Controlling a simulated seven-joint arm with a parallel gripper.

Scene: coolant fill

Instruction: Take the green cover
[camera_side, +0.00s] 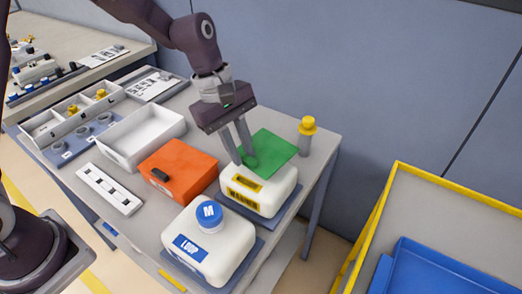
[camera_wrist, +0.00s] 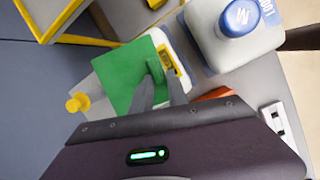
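The green cover (camera_side: 270,147) is a flat square sheet with a darker green raised grip near its front edge. It lies at the back of the white container with a yellow label (camera_side: 260,195) and overlaps it in the picture; what supports it is hidden. In the wrist view the cover (camera_wrist: 128,72) and its grip (camera_wrist: 156,69) show clearly. My gripper (camera_side: 243,160) points down at the grip. Its two fingers stand apart, one on each side of the grip in the wrist view (camera_wrist: 161,82). Contact with the grip cannot be told.
A white jug with a blue cap (camera_side: 208,245) stands in front. An orange box (camera_side: 178,170) and a white bin (camera_side: 142,136) are to the left. A yellow-capped bottle (camera_side: 306,136) stands close behind the cover. A yellow-edged cart (camera_side: 420,210) is at right.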

